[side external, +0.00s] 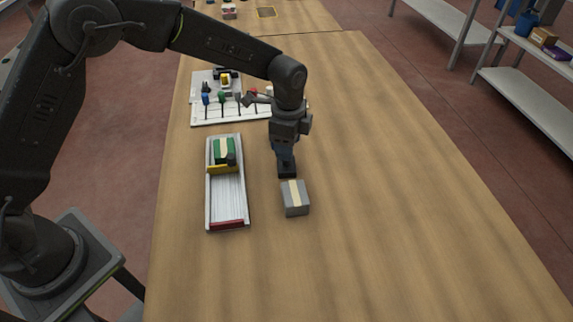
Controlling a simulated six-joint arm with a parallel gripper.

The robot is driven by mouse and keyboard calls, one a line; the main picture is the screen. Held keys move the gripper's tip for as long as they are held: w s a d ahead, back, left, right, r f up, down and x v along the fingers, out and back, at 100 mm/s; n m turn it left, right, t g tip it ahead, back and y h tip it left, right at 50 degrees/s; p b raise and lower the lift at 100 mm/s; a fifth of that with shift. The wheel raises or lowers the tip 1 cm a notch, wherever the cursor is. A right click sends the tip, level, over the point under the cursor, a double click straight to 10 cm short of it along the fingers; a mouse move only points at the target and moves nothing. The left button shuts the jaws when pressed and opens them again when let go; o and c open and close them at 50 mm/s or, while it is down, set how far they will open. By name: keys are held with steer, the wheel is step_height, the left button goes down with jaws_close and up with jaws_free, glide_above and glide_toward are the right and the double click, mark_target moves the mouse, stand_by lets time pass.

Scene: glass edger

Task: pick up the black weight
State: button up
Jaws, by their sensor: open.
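A small black block (288,172), which looks like the black weight, stands on the wooden table just behind a grey box. My gripper (285,158) points down right over it, with its fingers at the block's upper part. The jaws are open. The fingertips and the block are both dark and run together, so I cannot tell whether they touch.
The grey box (295,198) with a cream stripe sits close in front. To the left, a white tray (227,200) holds a green block (223,150) behind a yellow bar. A white board (240,111) with coloured tools lies behind. The table's right side is clear.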

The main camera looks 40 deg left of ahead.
mark_target(287, 163)
steer(key=f, duration=0.5)
steer(key=shift+a, duration=0.25)
steer(key=shift+r, duration=0.1)
steer(key=shift+c, duration=0.4)
steer(key=shift+w, duration=0.1)
jaws_close()
